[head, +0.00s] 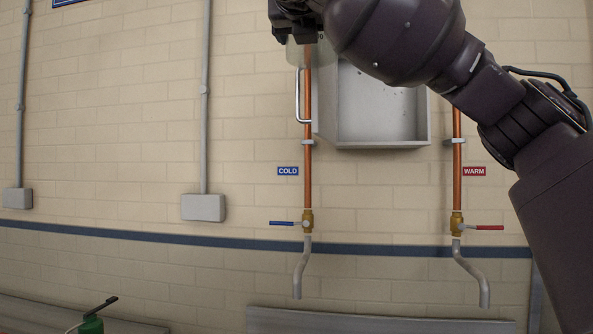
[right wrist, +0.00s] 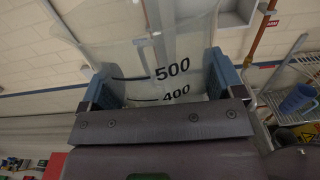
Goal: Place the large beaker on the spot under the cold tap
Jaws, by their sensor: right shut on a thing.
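The large beaker (right wrist: 150,50) is clear, with 400 and 500 marks, and sits between the blue-grey fingers of my right gripper (right wrist: 158,85) in the right wrist view. The gripper is shut on it. In the head view a pale see-through part of the beaker (head: 297,54) shows at the top, below the dark gripper (head: 295,22), in front of the wall. The cold tap (head: 307,222) has a blue lever, a COLD label (head: 288,171) and a grey spout (head: 299,280). The spot under it is out of view. My left gripper is not in view.
The warm tap (head: 457,225) with a red lever is to the right. An open grey wall box (head: 380,110) hangs between the copper pipes. A green object (head: 91,325) with a black lever stands lower left. A wire shelf with a blue jug (right wrist: 297,98) is at right.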

